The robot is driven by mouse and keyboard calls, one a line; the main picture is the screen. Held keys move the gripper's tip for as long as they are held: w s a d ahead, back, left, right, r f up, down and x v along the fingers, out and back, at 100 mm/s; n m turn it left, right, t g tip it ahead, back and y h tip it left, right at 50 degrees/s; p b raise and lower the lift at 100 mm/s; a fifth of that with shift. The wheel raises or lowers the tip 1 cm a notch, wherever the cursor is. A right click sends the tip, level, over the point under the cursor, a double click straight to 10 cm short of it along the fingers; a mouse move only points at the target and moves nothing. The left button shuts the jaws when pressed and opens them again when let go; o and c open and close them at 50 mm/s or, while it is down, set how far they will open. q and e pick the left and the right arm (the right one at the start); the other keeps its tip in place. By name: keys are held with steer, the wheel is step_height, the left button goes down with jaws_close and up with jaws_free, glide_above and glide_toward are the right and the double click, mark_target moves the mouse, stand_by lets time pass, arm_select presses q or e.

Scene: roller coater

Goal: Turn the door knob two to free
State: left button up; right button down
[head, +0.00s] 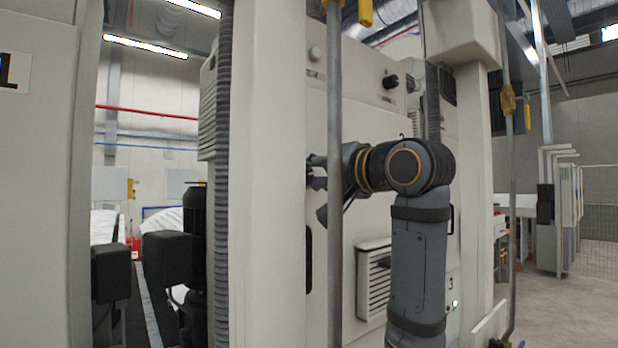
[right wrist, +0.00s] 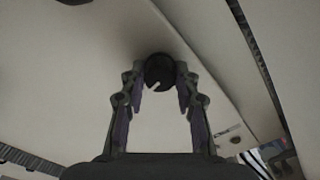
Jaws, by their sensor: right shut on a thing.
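A round black knob (right wrist: 159,69) with a white pointer mark sits on a pale panel in the right wrist view. The pointer slants toward the lower left of the knob. My right gripper (right wrist: 160,88) is shut on the knob, one finger on each side. In the head view my right gripper (head: 315,172) reaches left to the cabinet, partly behind a vertical grey pipe. The held knob is hidden there. Another black knob (head: 390,81) is higher on the cabinet face. My left gripper is not in view.
The vertical grey pipe (head: 334,240) stands close in front of my right wrist. A wide pale post (head: 268,200) is left of it. A vented box (head: 374,280) juts from the cabinet below my arm. Open floor (head: 575,305) lies at the right.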

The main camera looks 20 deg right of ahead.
stand_by(0.5)
steer(key=c, duration=1)
jaws_free()
steer(key=v, duration=1.2)
